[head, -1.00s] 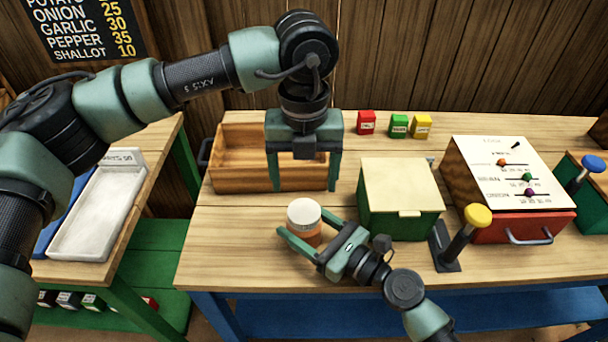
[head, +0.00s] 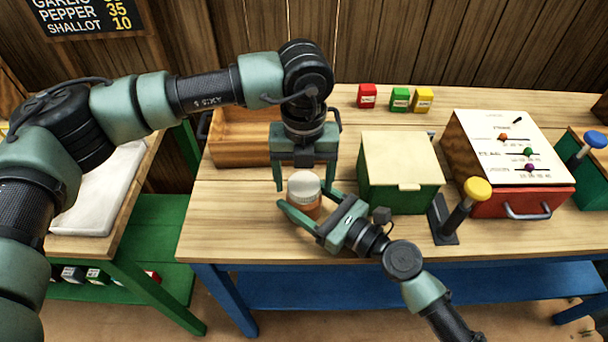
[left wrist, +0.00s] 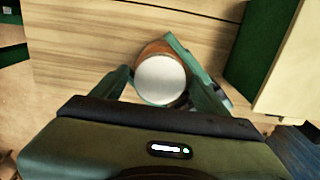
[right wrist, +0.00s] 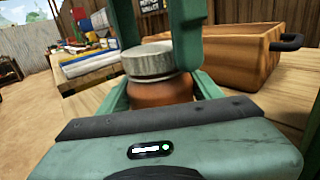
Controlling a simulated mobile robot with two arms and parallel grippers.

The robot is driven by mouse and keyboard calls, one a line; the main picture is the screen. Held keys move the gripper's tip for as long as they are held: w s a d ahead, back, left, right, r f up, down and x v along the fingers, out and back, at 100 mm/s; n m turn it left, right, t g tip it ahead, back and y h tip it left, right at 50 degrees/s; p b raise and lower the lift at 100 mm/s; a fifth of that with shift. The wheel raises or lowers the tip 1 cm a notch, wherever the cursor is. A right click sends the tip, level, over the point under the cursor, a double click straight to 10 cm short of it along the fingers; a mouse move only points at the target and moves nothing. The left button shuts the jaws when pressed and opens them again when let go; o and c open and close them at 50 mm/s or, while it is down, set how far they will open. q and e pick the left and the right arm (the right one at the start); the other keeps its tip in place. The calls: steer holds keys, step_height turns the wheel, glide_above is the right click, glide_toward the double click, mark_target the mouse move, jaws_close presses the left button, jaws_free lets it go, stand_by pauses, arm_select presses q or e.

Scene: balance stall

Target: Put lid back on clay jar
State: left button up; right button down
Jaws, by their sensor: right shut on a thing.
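The clay jar (head: 303,207) is an orange-brown pot on the wooden table's front left part. The pale round lid (head: 304,183) sits on its mouth and looks level in the right wrist view (right wrist: 148,60). My right gripper (head: 308,203) is shut on the jar's body from the front right. My left gripper (head: 305,185) points down from above, open, with one finger on each side of the lid. In the left wrist view the lid (left wrist: 160,80) lies between its fingers, with gaps visible. Whether a finger touches the lid cannot be told.
A wooden crate (head: 232,158) stands behind the jar. A green box with a cream lid (head: 402,160) is close on the right, then a yellow-topped lever (head: 478,190) and a red slider box (head: 520,198). Small red, green and yellow packets (head: 400,98) stand at the back.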

arm_select(q)
steer(key=c, duration=1.3)
arm_select(e)
steer(key=shift+f, duration=0.1)
arm_select(q)
steer(key=m, duration=0.5)
steer(key=shift+m, duration=0.3)
steer(key=m, duration=0.4)
steer(key=shift+m, duration=0.3)
steer(key=m, duration=0.6)
steer(key=shift+m, duration=0.4)
steer(key=m, duration=0.5)
steer(key=o, duration=1.6)
steer(key=shift+r, duration=0.1)
steer(key=shift+r, duration=2.15)
